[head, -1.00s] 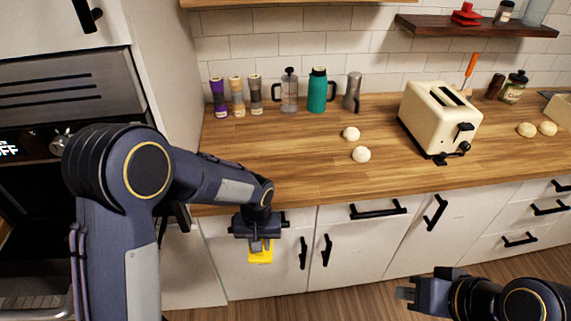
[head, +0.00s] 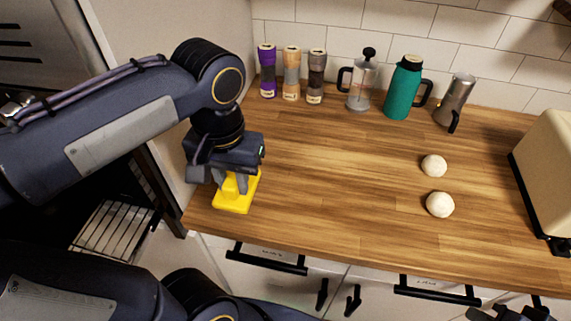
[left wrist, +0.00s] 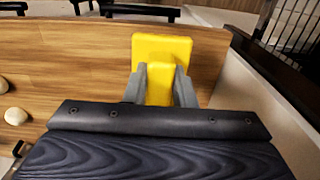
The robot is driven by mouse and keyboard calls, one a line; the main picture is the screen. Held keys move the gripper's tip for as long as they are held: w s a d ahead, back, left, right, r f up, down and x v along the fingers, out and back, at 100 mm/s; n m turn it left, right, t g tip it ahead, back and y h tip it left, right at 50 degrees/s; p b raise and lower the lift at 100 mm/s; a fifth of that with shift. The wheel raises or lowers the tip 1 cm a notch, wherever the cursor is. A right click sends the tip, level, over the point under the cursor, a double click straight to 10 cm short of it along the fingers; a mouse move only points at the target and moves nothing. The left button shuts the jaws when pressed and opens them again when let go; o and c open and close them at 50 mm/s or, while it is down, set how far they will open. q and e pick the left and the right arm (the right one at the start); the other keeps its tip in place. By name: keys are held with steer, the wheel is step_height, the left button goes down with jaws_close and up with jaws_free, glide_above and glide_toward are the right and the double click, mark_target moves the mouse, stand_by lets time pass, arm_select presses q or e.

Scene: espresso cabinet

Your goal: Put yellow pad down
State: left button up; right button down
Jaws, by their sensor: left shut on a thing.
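The yellow pad (head: 236,199) has a flat base and a raised grip. It is at the left end of the wooden counter (head: 340,190), near the front edge. My left gripper (head: 234,184) is above it, shut on its raised grip. In the left wrist view the yellow pad (left wrist: 162,48) sits between the two grey fingers (left wrist: 159,86). Its base is at or just above the wood; I cannot tell whether it touches. My right gripper (head: 512,313) shows only partly at the bottom right edge, and its fingers are cut off.
Three grinders (head: 291,74), a French press (head: 361,82), a teal flask (head: 404,88) and a metal pot (head: 455,100) stand along the wall. A cream toaster (head: 548,170) is at right. The open oven (head: 110,220) is left.

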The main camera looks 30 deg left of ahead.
arm_select(q)
steer(key=shift+w+a+f, duration=0.1)
steer(key=shift+w, duration=0.15)
steer(key=w+f, duration=0.3)
steer(key=w, duration=0.1)
steer(key=w+f, duration=0.2)
steer(key=w, duration=0.2)
steer(key=w+f+p, duration=0.1)
steer(key=w+f, duration=0.2)
steer(key=w, duration=0.1)
steer(key=shift+w+a+f, duration=0.1)
steer(key=shift+w+f, duration=0.05)
steer(key=shift+f, duration=0.15)
steer(key=shift+w+f, duration=0.4)
steer(key=shift+f, duration=0.05)
step_height(320, 180, down, 3)
steer(key=shift+w+f, duration=0.1)
